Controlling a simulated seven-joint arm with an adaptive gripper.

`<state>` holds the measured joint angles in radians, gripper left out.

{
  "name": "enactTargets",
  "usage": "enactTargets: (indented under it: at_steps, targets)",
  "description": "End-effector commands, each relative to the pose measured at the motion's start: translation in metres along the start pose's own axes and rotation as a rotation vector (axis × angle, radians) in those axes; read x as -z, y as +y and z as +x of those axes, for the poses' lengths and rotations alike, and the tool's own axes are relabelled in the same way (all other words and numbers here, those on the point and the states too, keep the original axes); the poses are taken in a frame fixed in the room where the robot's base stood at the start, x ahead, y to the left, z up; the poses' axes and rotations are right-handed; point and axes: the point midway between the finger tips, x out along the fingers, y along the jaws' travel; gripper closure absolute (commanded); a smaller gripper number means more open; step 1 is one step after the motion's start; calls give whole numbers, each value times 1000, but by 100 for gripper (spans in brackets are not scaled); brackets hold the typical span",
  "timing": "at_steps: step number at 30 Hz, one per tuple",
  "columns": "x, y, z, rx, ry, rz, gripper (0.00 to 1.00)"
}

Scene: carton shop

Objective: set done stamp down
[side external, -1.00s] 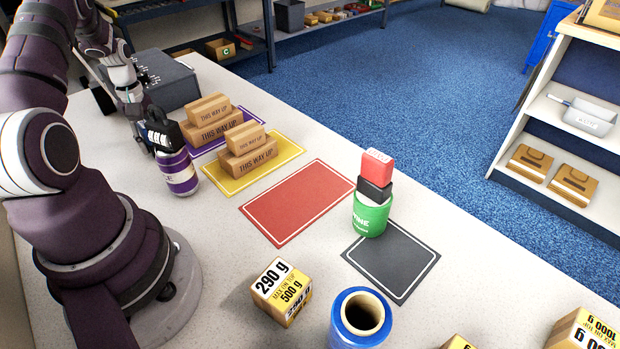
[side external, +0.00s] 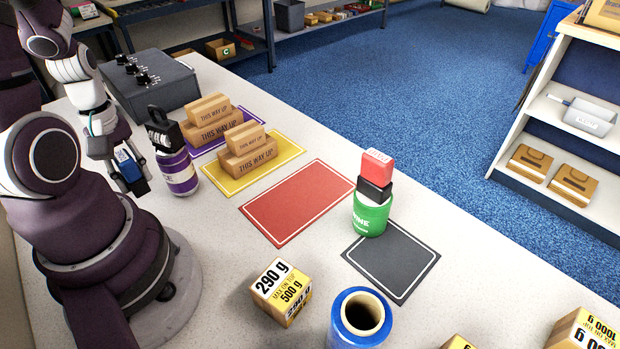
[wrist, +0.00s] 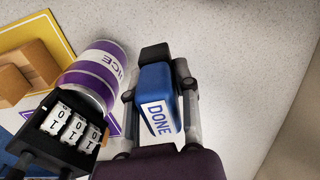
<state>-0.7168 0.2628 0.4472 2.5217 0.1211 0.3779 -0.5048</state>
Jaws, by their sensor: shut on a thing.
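The done stamp (wrist: 158,98) is a blue block with a white DONE label. In the wrist view it sits between the fingers of my gripper (wrist: 160,75), which is shut on it. In the side view my gripper (side external: 128,172) holds the stamp (side external: 126,160) just left of the purple-and-white can (side external: 178,173), apart from it. The stamp's underside is hidden, so I cannot tell whether it touches the table.
A black combination lock (side external: 165,132) sits at the purple can's top. Boxes stand on purple and yellow (side external: 285,155) mats. The red mat (side external: 297,202) is bare. A green can (side external: 370,215) with a red-black stamp stands beside the dark mat (side external: 392,262).

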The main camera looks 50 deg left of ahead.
Motion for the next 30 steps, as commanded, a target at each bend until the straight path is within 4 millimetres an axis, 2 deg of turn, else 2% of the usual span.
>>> enactTargets:
  at_steps: [2,4,11,15,19,23,26,30]
  targets:
    - [1,-1,-2,0,1,-1,100]
    - [12,1,-6,0,3,-7,100]
    - [64,19,-29,0,4,-16,100]
    - [82,35,-44,1,2,12,100]
    - [90,59,-58,0,2,84,100]
    - [79,99,-71,0,0,252,100]
    - [58,129,-78,-1,0,415,100]
    - [14,167,-87,-1,-1,684,100]
